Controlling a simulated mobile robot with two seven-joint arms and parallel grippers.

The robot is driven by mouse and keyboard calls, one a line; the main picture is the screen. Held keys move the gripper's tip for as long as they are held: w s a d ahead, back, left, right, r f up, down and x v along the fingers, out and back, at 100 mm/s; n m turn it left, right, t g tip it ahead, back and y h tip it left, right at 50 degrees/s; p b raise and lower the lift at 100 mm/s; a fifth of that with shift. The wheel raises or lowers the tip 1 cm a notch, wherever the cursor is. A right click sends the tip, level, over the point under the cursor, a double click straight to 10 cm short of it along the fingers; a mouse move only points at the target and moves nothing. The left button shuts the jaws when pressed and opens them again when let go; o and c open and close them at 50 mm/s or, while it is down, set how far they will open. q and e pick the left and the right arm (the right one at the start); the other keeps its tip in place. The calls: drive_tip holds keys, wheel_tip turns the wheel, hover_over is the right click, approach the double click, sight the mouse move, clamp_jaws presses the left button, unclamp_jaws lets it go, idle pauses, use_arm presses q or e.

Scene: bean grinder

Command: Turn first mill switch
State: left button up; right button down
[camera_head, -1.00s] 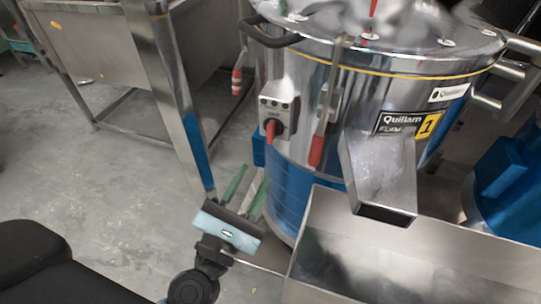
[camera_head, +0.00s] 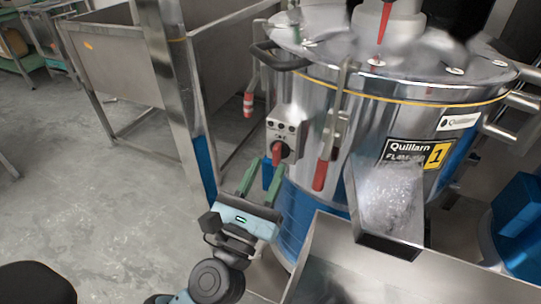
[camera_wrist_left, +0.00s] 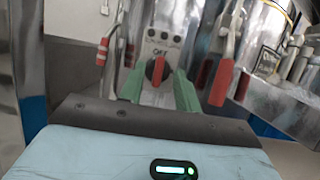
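The mill (camera_head: 310,105) is a steel drum with a blue lower part and a yellow "1" label. Its switch box (camera_head: 285,130) is on the drum's left front, with a red rotary switch (camera_head: 278,153) on it. My left gripper (camera_head: 263,170) is open, its two green fingers pointing up at the switch from just below. In the left wrist view the red switch (camera_wrist_left: 156,70) shows upright between and beyond the green fingertips; I cannot tell whether they touch it. My right gripper is not in view.
A red-handled lever (camera_head: 320,174) hangs right of the switch. A steel chute (camera_head: 390,205) and steel bin (camera_head: 330,240) lie to the right. A steel table leg (camera_head: 180,100) stands left. Grey floor (camera_head: 90,210) is open at left.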

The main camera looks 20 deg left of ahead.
sight(274, 154)
use_arm(q)
drive_tip(key=shift+p+x, duration=0.3)
drive_tip(key=shift+x, duration=1.2)
clamp_jaws()
